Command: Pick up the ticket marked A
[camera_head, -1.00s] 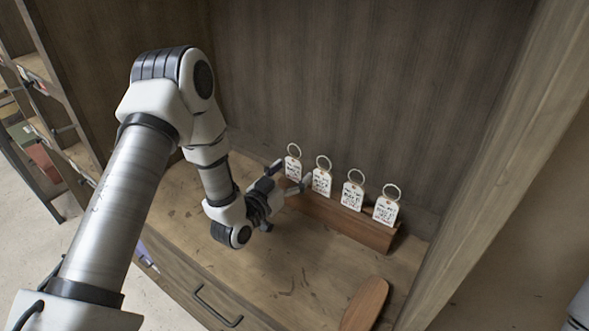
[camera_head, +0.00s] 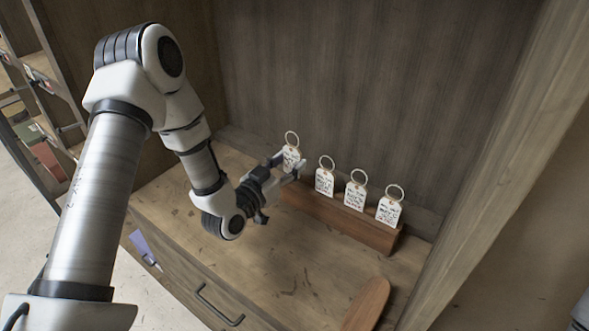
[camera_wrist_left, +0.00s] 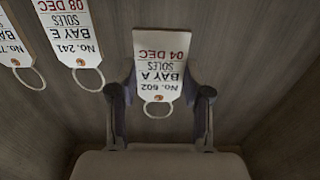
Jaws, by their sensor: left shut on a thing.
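In the left wrist view the tag (camera_wrist_left: 160,62) reads "No. 602 BAY A SOLES 04 DEC", upside down. My left gripper (camera_head: 286,164) is shut on this tag, with one finger on each side. The tag hangs upright, a little above the left end of the wooden rack (camera_head: 340,217). My right gripper is not in view.
Several similar tags stand in the rack to the right, including a middle one (camera_head: 355,195) and the end one (camera_head: 389,211). A wooden oval piece (camera_head: 366,305) lies at the front. Wooden walls enclose the back and right. The bench top in front of the rack is mostly clear.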

